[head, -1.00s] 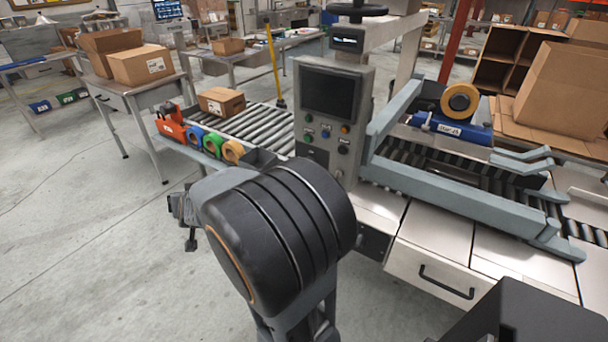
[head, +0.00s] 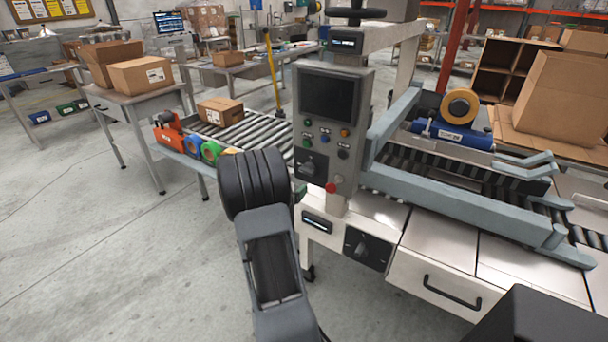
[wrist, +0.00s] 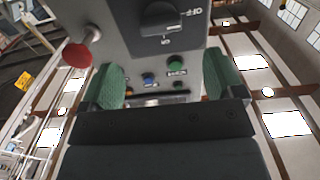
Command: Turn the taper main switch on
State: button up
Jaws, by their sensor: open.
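A black rotary switch (head: 310,166) sits low on the grey taper control panel (head: 338,62). In the wrist view, the panel appears upside down, with a black knob (wrist: 163,18) at the top and "OFF" lettering beside it. A second black rotary switch (head: 362,247) is on the machine's lower front; I cannot read its label in the head view. My gripper (wrist: 162,62) is open, its green-padded fingers apart and nothing between them. The panel face lies beyond the fingers, and the knob is above them in the picture, apart from them.
A red mushroom button (head: 331,187) sticks out below the panel switch; it also shows in the wrist view (wrist: 77,54). Green (wrist: 176,62) and blue (wrist: 148,78) buttons lie between the fingers in the picture. A roller conveyor (head: 245,132) runs left of the panel.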

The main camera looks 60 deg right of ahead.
aim_at(305, 173)
jog(key=d, duration=0.8)
jog(key=shift+d, duration=0.15)
jog(key=shift+c, duration=0.4)
jog(key=c, duration=0.8)
jog(key=shift+c, duration=0.2)
